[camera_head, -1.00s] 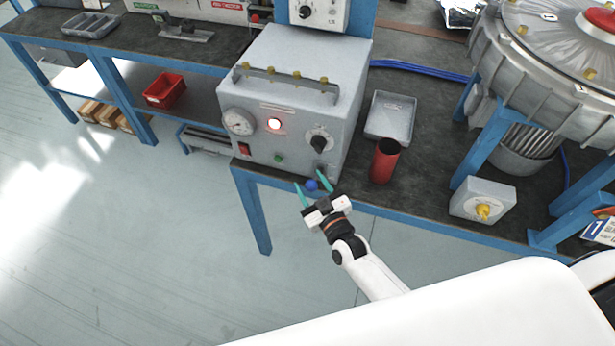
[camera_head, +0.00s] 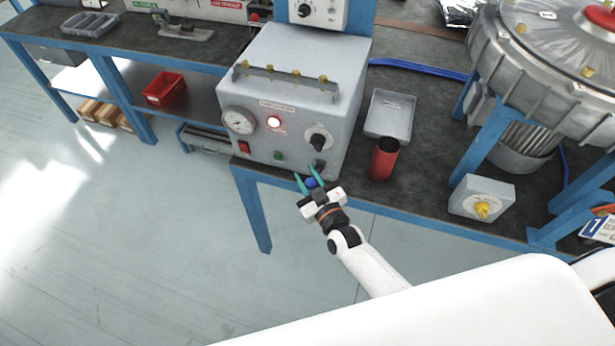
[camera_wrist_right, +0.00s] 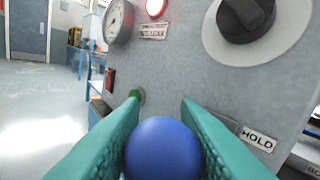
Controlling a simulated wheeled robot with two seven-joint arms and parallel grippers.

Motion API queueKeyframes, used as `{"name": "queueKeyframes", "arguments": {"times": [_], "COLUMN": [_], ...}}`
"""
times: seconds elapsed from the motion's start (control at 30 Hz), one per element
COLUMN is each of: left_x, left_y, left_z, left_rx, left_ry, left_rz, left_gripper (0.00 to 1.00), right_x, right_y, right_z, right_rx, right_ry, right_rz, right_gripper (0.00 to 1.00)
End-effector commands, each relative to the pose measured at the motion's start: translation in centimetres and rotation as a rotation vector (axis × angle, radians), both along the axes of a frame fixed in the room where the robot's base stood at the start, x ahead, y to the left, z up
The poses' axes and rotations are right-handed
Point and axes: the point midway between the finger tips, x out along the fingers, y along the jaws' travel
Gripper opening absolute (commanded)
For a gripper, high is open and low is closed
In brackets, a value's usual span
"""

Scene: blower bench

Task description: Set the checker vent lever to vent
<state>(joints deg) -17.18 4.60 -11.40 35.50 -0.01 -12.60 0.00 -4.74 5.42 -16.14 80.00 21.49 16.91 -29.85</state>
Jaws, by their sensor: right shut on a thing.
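The checker is a grey box (camera_head: 262,155) at the front edge of the bench. Its vent lever ends in a blue ball knob (camera_head: 311,183) low on the right of the front panel. My right gripper (camera_head: 310,175) has green fingers shut on this ball. In the right wrist view the ball (camera_wrist_right: 163,148) sits between the fingers, and a HOLD label (camera_wrist_right: 258,140) is to its right. The lever's shaft and any vent label are hidden behind the ball and fingers, so I cannot tell its exact setting. My left gripper is not in view.
The panel has a gauge (camera_head: 238,121), a lit red lamp (camera_head: 274,122) and a black rotary knob (camera_head: 318,140) above the lever. A red cup (camera_head: 383,160) and a grey tray (camera_head: 390,115) stand right of the checker. The floor in front is clear.

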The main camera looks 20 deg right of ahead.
Motion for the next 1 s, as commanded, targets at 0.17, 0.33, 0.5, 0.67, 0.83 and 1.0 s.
{"name": "queueKeyframes", "arguments": {"times": [0.17,0.33,0.5,0.67,0.83,1.0], "left_x": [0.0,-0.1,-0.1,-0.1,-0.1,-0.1], "left_y": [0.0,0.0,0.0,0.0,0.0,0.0], "left_z": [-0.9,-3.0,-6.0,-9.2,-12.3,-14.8], "left_rx": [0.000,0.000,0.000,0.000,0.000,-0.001], "left_ry": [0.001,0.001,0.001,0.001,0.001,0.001], "left_rz": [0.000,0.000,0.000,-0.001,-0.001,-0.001], "left_gripper": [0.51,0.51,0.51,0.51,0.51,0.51], "right_x": [-0.1,-0.3,-0.5,-0.6,-0.7,-0.6], "right_y": [0.1,0.2,0.3,0.4,0.4,0.3], "right_z": [-0.7,-1.6,-2.8,-3.8,-4.8,-5.3], "right_rx": [-0.014,-0.058,-0.129,-0.207,-0.285,-0.350], "right_ry": [-0.018,-0.085,-0.189,-0.303,-0.417,-0.513], "right_rz": [0.000,0.000,0.000,0.000,0.000,0.001], "right_gripper": [0.00,0.00,0.00,0.00,0.00,0.00]}}
